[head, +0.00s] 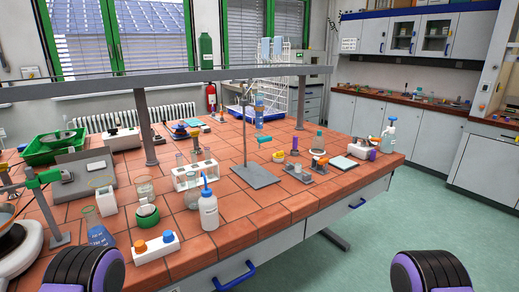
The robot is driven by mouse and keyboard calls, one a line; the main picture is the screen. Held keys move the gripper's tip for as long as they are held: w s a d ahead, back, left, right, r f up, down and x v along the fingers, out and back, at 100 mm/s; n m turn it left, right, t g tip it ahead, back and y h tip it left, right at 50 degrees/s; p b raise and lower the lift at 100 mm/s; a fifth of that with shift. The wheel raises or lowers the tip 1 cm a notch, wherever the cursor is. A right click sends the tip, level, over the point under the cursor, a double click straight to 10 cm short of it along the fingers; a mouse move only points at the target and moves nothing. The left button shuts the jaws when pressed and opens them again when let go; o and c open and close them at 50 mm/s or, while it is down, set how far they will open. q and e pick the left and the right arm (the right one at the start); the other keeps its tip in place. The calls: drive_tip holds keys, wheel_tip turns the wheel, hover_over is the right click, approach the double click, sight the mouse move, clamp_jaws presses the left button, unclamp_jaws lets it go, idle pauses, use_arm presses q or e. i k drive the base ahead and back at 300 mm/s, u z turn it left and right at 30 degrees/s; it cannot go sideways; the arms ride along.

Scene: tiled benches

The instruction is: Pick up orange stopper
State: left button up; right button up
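Another small orange piece (320,160) is farther back on the right part of the bench, among small grey items. Neither gripper is in view; only dark rounded parts of my own arms show at the bottom left and bottom right.
A white wash bottle with a blue cap (208,211) stands right of the white block. A test tube rack (194,175) and a stand with a grey base (255,175) are behind. A blue cup (101,236) is left. Tiles at the front right are clear.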

sight(141, 247)
drive_tip(key=u, duration=0.95)
